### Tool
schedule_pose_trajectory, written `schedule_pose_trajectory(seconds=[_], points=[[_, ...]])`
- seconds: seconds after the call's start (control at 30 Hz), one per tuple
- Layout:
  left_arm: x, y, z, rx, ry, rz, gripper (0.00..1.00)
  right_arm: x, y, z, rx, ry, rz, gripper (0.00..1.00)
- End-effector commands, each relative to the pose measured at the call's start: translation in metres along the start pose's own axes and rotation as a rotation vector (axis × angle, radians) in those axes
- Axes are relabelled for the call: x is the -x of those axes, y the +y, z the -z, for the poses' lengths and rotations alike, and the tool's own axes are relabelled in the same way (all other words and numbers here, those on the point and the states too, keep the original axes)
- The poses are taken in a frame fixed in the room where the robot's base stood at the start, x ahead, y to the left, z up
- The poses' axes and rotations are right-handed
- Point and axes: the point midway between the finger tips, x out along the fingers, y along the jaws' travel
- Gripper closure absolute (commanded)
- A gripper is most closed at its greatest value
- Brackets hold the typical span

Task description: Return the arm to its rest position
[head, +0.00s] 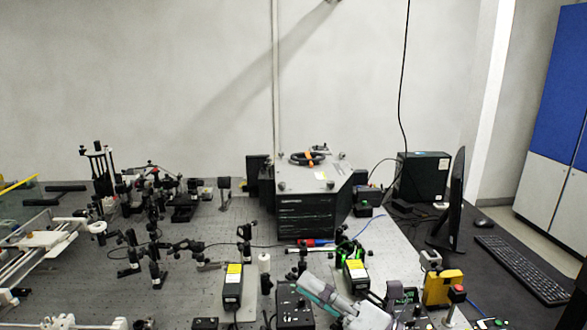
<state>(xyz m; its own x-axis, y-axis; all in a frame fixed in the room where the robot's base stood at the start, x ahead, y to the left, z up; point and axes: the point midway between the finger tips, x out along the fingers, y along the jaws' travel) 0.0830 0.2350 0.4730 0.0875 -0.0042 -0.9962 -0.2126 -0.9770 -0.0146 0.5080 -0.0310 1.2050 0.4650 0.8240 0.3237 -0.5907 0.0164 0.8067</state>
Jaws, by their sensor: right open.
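My right gripper (318,289) is low in the head view, right of centre, with pale grey and teal parts pointing up and to the left. It is open, and I see nothing held in it. It is above the front part of the bench, close to a black control box (295,306) and a black box with a yellow label (356,275). Whether it touches either cannot be told. My left gripper is not in view.
The optical bench (205,270) carries many black mounts on the left. A dark spectrometer unit (305,217) stands behind the gripper. A yellow box (443,287), monitor (458,200) and keyboard (520,270) are on the right. White rails (40,250) stand at far left.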

Motion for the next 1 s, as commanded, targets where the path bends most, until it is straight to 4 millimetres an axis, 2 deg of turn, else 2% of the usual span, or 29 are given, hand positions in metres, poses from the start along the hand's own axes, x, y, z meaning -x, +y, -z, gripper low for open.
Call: schedule_pose_trajectory(seconds=[0.07,0.17,0.23,0.3,0.37,0.43,0.5,0.6,0.8,1.0], points=[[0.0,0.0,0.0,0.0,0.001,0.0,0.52,0.017,-0.004,-0.021,-0.215,-0.24,0.009,0.56],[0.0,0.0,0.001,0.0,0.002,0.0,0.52,0.053,-0.027,-0.044,-0.484,-0.533,0.059,0.56],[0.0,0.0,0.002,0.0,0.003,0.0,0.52,0.087,-0.051,-0.049,-0.674,-0.734,0.117,0.56],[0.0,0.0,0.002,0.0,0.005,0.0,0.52,0.127,-0.078,-0.042,-0.862,-0.928,0.194,0.56],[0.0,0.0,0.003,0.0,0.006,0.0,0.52,0.163,-0.101,-0.026,-1.019,-1.09,0.274,0.56],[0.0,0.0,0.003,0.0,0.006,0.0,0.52,0.203,-0.121,0.002,-1.186,-1.258,0.378,0.56],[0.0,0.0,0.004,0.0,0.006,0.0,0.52,0.238,-0.134,0.035,-1.326,-1.4,0.484,0.56],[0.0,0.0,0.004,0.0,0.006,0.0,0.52,0.275,-0.141,0.079,-1.476,-1.551,0.62,0.56],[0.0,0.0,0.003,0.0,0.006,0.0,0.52,0.321,-0.133,0.148,-1.672,-1.745,0.842,0.56],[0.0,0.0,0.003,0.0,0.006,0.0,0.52,0.352,-0.111,0.204,-1.805,-1.877,1.042,0.56]])
